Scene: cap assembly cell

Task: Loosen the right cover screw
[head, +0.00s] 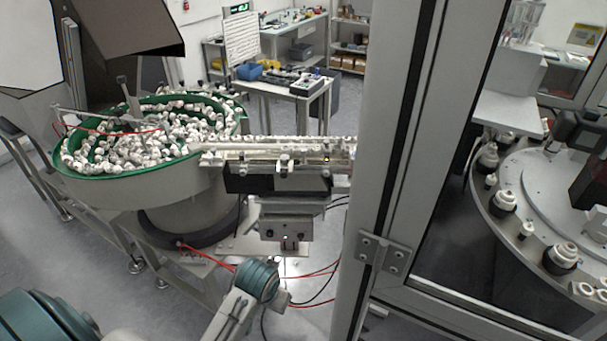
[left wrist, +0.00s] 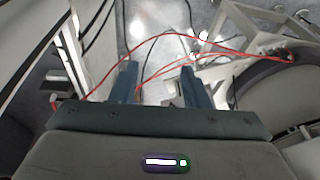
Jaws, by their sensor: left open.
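The linear feed track (head: 265,155) with its clear cover runs right from the bowl feeder. Small screw-like fittings show on its front: one near the middle (head: 284,163) and one towards the right end (head: 326,160). I cannot make out their details or which one is the right cover screw. My left gripper (left wrist: 157,72) shows in the left wrist view with its two blue-grey fingers apart and nothing between them. In the head view my left arm reaches in below the track, and I cannot make out its fingers there. My right gripper is not in view.
The green-lined bowl (head: 150,140) full of white caps stands left of the track. A control box (head: 286,226) with a red light sits below it. Red cables (left wrist: 235,50) run near my left fingers. A tall metal frame post (head: 395,150) stands right of the track.

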